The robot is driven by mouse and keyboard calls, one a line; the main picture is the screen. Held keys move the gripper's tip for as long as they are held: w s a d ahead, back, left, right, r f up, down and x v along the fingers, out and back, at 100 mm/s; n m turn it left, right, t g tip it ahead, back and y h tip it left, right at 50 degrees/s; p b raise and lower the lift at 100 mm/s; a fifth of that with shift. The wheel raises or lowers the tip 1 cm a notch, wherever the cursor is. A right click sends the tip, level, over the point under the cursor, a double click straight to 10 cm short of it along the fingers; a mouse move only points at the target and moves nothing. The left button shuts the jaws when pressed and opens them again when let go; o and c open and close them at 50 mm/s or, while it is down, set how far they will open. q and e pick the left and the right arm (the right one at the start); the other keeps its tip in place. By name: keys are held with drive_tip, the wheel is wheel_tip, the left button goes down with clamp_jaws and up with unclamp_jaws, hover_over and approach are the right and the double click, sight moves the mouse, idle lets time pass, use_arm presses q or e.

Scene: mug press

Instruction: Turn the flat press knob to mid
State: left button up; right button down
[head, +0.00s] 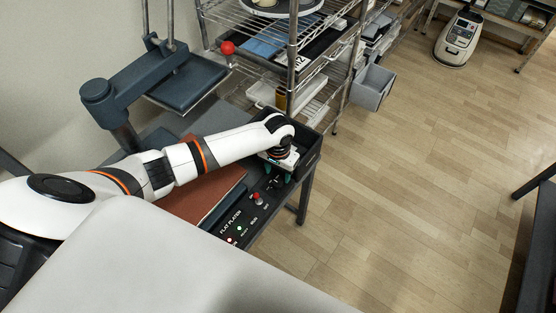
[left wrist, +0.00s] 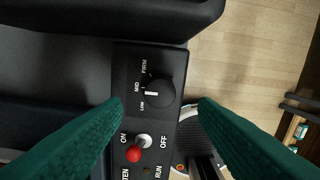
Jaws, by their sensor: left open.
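The black round press knob (left wrist: 160,92) sits on the black control panel (left wrist: 122,70) in the left wrist view. Its white pointer mark points left, between the LOW and MID labels; FIRM is above them. My left gripper (left wrist: 160,103) is open, with its two green fingers on either side of the knob and nothing held between them. I cannot tell whether they touch it. In the head view my left gripper (head: 279,171) is over the far end of the panel marked FLAT PLATEN (head: 230,222), and the knob is mostly hidden there. My right gripper is not in view.
A red-tipped ON/OFF switch (left wrist: 135,152) is just below the knob on the panel. A brown pad (head: 205,200) lies under my left arm. The blue-grey press (head: 165,80) and a wire shelf (head: 290,60) stand behind.

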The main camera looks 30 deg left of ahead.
sight(278, 183)
use_arm(q)
wheel_tip(278, 183, up, 7)
drive_tip(key=shift+f, duration=0.2)
drive_tip(key=shift+f, duration=0.1)
idle(0.5)
